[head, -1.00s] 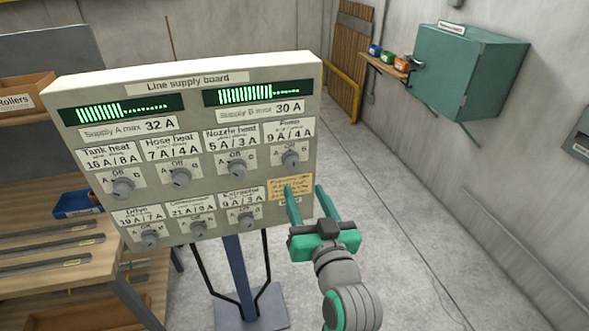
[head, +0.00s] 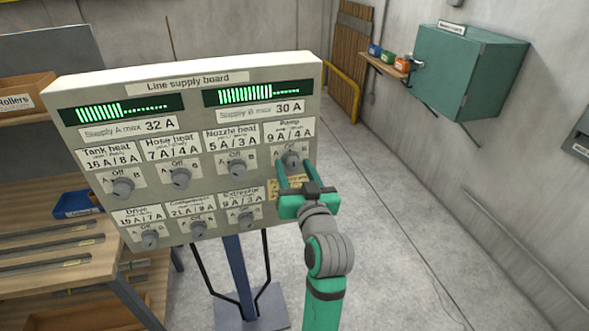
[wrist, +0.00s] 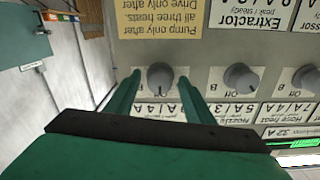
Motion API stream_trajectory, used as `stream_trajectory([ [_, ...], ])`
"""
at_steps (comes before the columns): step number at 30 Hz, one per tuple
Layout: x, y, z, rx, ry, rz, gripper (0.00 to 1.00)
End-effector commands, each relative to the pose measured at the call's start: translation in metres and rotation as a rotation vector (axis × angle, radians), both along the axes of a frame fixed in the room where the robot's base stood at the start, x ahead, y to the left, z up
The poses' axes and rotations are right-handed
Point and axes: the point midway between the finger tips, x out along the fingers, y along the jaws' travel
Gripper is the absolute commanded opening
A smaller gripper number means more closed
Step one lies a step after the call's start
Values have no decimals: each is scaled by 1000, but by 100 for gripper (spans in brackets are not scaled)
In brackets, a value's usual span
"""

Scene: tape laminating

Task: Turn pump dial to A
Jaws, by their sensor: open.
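The pump dial (head: 291,160) is a grey round knob at the top right of the line supply board (head: 200,245), under the label "Pump 9 A / 4 A". My gripper (head: 296,166) is open, its two green fingers reaching up to the board around this dial. In the wrist view, which is upside down, the pump dial (wrist: 160,76) lies between the open fingertips (wrist: 160,82). Whether the fingers touch it I cannot tell. Its ridge appears to point to Off. The fingers and palm partly cover its A and B marks and label.
The nozzle heat dial (head: 237,169) is just left of my gripper, the extractor dial (head: 246,219) below left. A yellow note (head: 272,190) is partly hidden behind my gripper. Two green meters (head: 258,94) top the board. The floor to the right is clear.

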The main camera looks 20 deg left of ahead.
Motion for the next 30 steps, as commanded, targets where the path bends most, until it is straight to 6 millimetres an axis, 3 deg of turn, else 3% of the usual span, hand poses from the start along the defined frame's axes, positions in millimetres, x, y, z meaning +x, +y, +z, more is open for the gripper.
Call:
stream_trajectory([
  [2,0,0,0,0,0,0,46],
  [7,0,0,0,0,0,0,7],
  [19,0,-1,0,-52,-34,-1,7],
  [30,0,-2,-1,-280,-186,-2,7],
])
